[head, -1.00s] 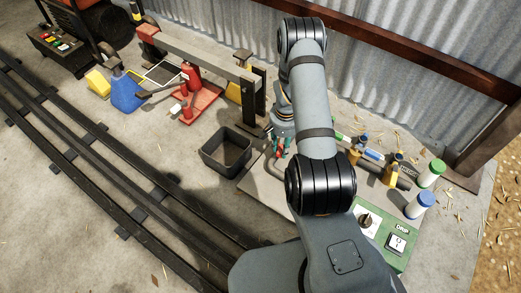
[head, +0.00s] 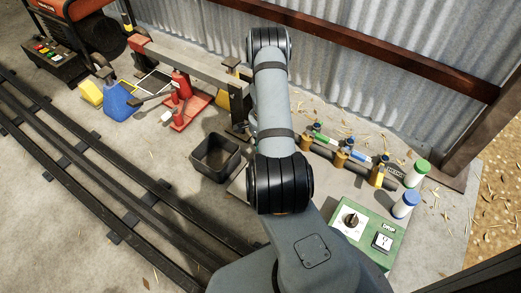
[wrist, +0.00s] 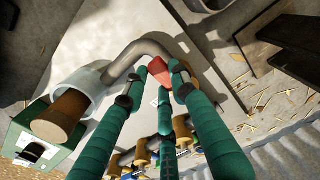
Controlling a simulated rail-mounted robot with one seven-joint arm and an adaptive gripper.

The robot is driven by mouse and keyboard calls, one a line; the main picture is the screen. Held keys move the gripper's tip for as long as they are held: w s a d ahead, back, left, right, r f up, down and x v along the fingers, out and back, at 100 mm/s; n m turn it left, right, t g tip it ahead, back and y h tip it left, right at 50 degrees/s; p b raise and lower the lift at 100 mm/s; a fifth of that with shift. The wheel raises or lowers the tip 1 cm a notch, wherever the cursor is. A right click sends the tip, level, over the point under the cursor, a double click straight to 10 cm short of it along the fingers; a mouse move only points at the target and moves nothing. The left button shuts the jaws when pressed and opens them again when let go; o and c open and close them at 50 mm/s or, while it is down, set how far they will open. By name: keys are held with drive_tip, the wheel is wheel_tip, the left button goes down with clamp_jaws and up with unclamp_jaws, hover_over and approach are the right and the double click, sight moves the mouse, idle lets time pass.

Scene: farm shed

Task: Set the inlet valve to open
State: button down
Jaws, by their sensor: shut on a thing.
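In the wrist view the teal fingers of my gripper (wrist: 162,83) are closed around a small red handle (wrist: 160,71). The pipe comes from a pale, round collar holding a brown plug-like part (wrist: 60,116). The fingers hide part of the handle, so I cannot tell its exact angle. In the head view my arm hides my gripper and this valve.
Pipework with brass valves (head: 340,158) and green and blue levers lies right of my arm. A green DRIP box (head: 365,236) with a knob and two capped bottles (head: 405,204) stand nearby. A dark open bin (head: 215,177) is left of my arm, rails beyond.

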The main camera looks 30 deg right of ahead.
drive_tip(key=c, duration=1.4)
unclamp_jaws()
wheel_tip(320, 180, up, 12)
